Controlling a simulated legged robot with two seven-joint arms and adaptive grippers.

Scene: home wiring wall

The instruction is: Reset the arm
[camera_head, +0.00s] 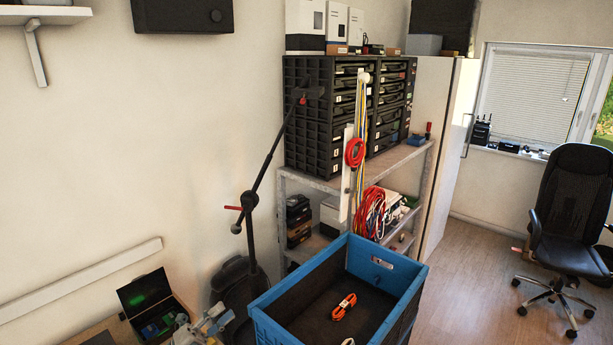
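My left gripper (213,322) shows small at the bottom edge, left of the blue crate (275,325). It is grey and light blue, and its fingers are too small and overlapped to tell whether they are apart. I see nothing clearly held in it. The rest of my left arm is mostly cut off by the lower edge.
The blue crate holds an orange cable bundle (344,307). An open black case (150,305) lies on a table left of the gripper. A dark stand (267,165) rises behind it. A shelf with black drawer boxes (310,120) stands behind; an office chair (570,210) is right.

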